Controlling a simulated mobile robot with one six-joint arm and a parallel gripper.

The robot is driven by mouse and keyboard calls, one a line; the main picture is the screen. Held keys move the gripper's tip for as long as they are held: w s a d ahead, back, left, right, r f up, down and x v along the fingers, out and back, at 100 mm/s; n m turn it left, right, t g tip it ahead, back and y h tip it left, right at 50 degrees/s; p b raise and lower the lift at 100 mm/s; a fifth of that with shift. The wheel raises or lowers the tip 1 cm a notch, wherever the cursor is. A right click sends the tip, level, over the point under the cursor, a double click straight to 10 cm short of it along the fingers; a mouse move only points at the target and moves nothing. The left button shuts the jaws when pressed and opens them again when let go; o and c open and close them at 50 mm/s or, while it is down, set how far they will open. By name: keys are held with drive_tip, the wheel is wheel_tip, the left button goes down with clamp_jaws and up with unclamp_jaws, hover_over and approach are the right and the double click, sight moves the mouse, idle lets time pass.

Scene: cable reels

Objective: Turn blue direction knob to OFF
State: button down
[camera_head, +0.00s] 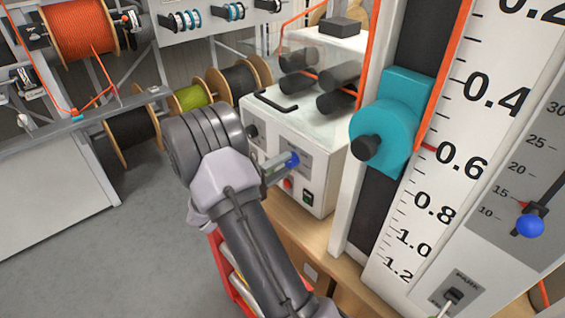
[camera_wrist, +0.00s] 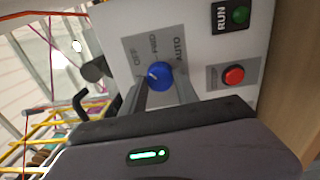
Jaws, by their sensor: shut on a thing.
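The blue direction knob (camera_wrist: 160,76) sits on a grey plate on the white control box, with the labels OFF, FWD and AUTO around it. Its pale pointer mark shows at its upper left, on the side of the OFF label; its exact setting is hard to tell. My gripper (camera_wrist: 162,86) is shut on the knob, one finger on each side. In the head view, my gripper (camera_head: 282,165) reaches from the left to the blue knob (camera_head: 293,159) on the box front. The labels are too small to read there.
The control box (camera_head: 330,185) also carries a red button (camera_wrist: 233,75), a green RUN button (camera_wrist: 240,14) and a black knob (camera_head: 252,131). A teal clamp (camera_head: 395,125) on a rail and a large scale (camera_head: 440,165) stand close at the right. Cable reels (camera_head: 130,138) stand behind.

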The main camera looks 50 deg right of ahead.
drive_tip(key=shift+n, duration=0.5)
drive_tip(key=c, duration=0.9)
unclamp_jaws()
drive_tip(key=a+p, duration=0.1)
drive_tip(key=a, duration=0.4)
drive_tip(key=w+a+p, duration=0.1)
drive_tip(key=a, duration=0.5)
drive_tip(key=w+a+p, duration=0.1)
drive_tip(key=a+p, duration=0.1)
drive_tip(key=a, duration=0.4)
drive_tip(key=shift+a+f, duration=0.15)
drive_tip(key=shift+f, duration=0.2)
